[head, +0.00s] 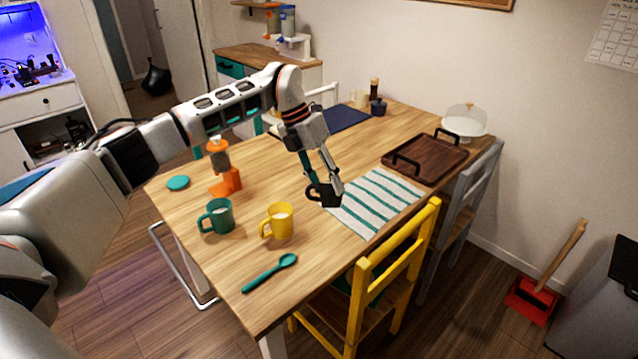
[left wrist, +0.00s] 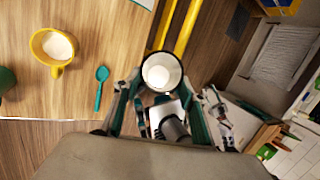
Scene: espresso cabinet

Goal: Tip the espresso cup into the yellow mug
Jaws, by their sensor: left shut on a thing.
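The dark espresso cup (head: 329,196) is held by my left gripper (head: 324,182), whose fingers are shut on it. In the head view it hangs to the right of the yellow mug and apart from it, near the striped cloth. The left wrist view looks into the cup's pale round opening (left wrist: 158,75); what it holds is unclear. The yellow mug (head: 280,226) stands upright on the table with something white inside, its handle to the left. In the left wrist view the yellow mug (left wrist: 40,52) is at the upper left. My right gripper is not in view.
A teal mug (head: 219,220) stands left of the yellow mug, and a teal spoon (head: 268,275) lies in front. A striped cloth (head: 372,205), a brown tray (head: 425,158) and an orange grinder-like thing (head: 227,186) are also on the table. A yellow chair (head: 358,305) stands at its near edge.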

